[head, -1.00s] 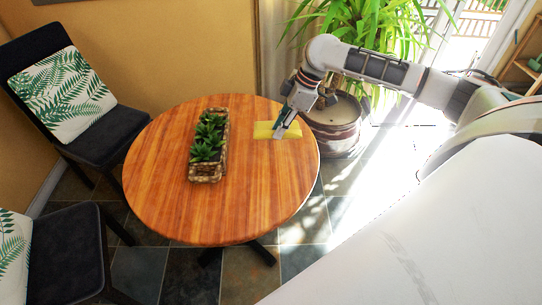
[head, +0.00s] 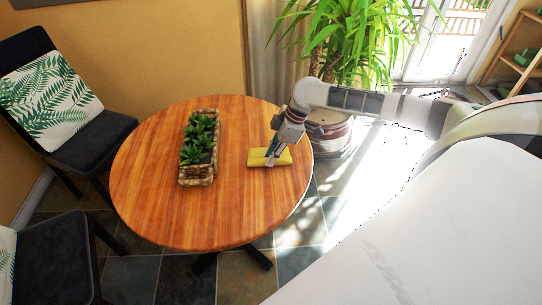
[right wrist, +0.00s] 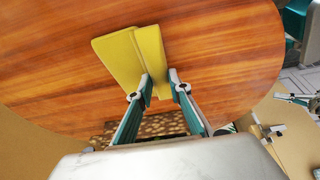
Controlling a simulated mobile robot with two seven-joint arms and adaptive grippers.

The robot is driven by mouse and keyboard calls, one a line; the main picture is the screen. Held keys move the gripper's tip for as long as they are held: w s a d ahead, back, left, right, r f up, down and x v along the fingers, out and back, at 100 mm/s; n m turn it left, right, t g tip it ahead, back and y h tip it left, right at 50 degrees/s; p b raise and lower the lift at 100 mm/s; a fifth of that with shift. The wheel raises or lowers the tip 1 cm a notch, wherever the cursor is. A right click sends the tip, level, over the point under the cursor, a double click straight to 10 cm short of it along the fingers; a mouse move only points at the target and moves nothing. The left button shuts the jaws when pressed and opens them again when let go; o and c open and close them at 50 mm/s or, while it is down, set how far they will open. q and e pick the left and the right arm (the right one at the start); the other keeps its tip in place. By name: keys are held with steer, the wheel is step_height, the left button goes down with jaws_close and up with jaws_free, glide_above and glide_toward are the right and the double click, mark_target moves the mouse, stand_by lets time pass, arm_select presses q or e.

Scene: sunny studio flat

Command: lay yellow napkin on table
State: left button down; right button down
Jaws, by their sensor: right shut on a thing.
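The yellow napkin (head: 284,158) is folded and lies at the right side of the round wooden table (head: 240,205), seemingly flat on the top. My right gripper (head: 271,158) reaches down to it and is shut on it. In the right wrist view, the gripper's fingers (right wrist: 157,91) pinch the near end of the napkin (right wrist: 126,58). Whether that pinched end touches the wood I cannot tell. What looks like my left gripper (right wrist: 281,112) shows small at the right of the right wrist view, fingers apart and empty. It is out of the head view.
A planter with green succulents (head: 198,150) stands on the table left of the napkin. It also shows partly in the right wrist view (right wrist: 150,125). The table's front half is clear. Dark chairs (head: 90,140) stand at left; a large potted plant (head: 330,130) stands behind the table.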

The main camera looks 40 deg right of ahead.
steer(key=c, duration=1.8)
jaws_free()
steer(key=shift+c, duration=0.2)
steer(key=p+v, duration=0.2)
steer(key=v, duration=1)
steer(key=shift+a+r, duration=0.1)
